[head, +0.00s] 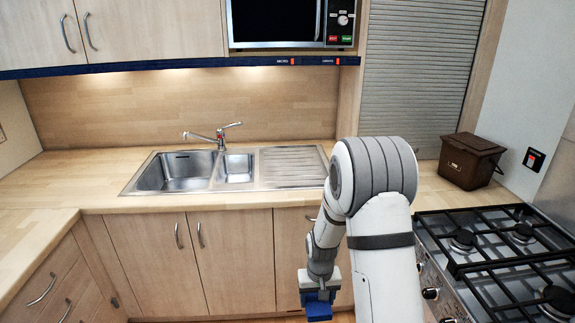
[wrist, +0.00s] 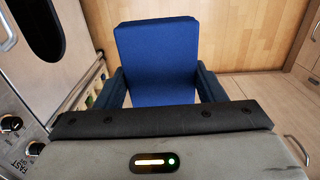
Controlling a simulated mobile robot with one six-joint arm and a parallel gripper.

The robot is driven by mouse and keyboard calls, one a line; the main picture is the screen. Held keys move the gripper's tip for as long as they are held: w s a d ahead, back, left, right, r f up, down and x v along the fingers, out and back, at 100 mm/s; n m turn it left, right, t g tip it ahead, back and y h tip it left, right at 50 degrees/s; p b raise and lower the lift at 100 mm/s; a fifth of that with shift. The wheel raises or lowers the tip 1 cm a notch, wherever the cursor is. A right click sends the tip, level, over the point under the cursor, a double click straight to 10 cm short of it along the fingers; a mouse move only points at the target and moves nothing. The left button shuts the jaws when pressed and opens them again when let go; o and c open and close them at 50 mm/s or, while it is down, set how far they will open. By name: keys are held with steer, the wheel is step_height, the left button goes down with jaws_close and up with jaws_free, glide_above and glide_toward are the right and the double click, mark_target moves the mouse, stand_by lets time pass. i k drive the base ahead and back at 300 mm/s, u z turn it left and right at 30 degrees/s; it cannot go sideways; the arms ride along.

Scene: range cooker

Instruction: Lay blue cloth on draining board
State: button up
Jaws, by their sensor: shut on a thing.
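My gripper (wrist: 162,86) is shut on the blue cloth (wrist: 157,50), which shows as a flat folded block between its two fingers in the wrist view. In the head view the blue cloth (head: 318,308) hangs at the end of my arm, low in front of the cupboard doors and below the worktop. The draining board (head: 290,166) is the ribbed steel part at the right of the sink, behind and above my gripper. It is bare where it shows.
The sink bowls (head: 175,171) and tap (head: 215,135) are left of the draining board. A brown bin (head: 468,160) stands on the worktop at right. The gas hob (head: 500,250) is at front right. A microwave (head: 285,22) hangs above. The left worktop (head: 40,190) is clear.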

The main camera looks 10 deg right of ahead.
mark_target(295, 176)
steer(key=i, duration=0.9)
